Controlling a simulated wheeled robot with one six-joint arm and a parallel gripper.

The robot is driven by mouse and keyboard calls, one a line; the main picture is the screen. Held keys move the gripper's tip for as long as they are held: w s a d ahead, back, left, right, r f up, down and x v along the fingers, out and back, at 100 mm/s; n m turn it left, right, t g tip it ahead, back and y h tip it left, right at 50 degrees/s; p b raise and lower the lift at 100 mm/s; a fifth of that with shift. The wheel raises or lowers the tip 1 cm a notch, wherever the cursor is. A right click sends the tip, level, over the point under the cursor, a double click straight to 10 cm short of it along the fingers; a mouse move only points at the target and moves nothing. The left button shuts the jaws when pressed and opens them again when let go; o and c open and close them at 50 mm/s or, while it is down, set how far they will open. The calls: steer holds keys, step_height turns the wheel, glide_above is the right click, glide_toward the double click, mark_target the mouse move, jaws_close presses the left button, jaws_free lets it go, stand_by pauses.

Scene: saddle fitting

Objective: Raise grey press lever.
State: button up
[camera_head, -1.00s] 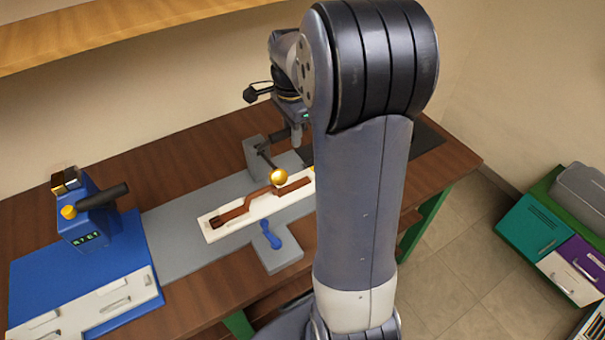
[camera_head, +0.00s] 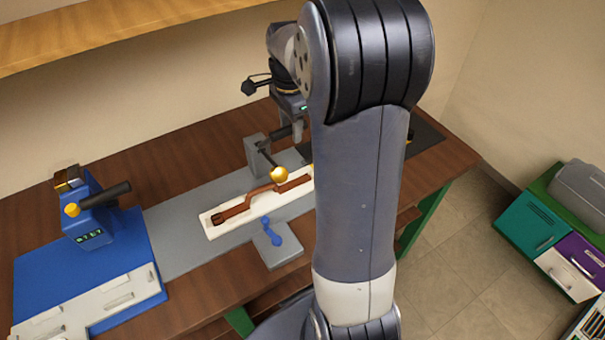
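The grey press (camera_head: 257,152) is a small upright block at the back of the grey plate. A dark lever rod (camera_head: 266,159) slopes from it toward the viewer, down to a gold ball knob (camera_head: 280,174). The knob sits low, over a brown, cranked part in a white tray (camera_head: 217,230). My gripper (camera_head: 298,135) points down just right of and behind the grey block, apart from the knob in the picture. Its fingers are small and partly hidden by my arm, so I cannot tell their opening or any contact.
A blue press (camera_head: 88,222) with a dark handle stands on a blue base at left. A blue toggle handle (camera_head: 270,232) is in front of the white tray. A wooden shelf (camera_head: 130,32) hangs on the back wall. Coloured drawers (camera_head: 535,222) stand at right, beyond the floor.

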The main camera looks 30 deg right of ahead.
steer(key=shift+s+r+p, duration=0.1)
steer(key=shift+r+p, duration=1.45)
steer(key=shift+r, duration=1.35)
steer(key=shift+f, duration=0.1)
steer(key=shift+f, duration=0.55)
step_height(320, 180, down, 5)
steer(key=b, duration=0.4)
steer(key=shift+f, duration=0.2)
steer(key=shift+s+f+b, duration=0.25)
steer(key=shift+s+b, duration=0.05)
steer(key=shift+s, duration=0.15)
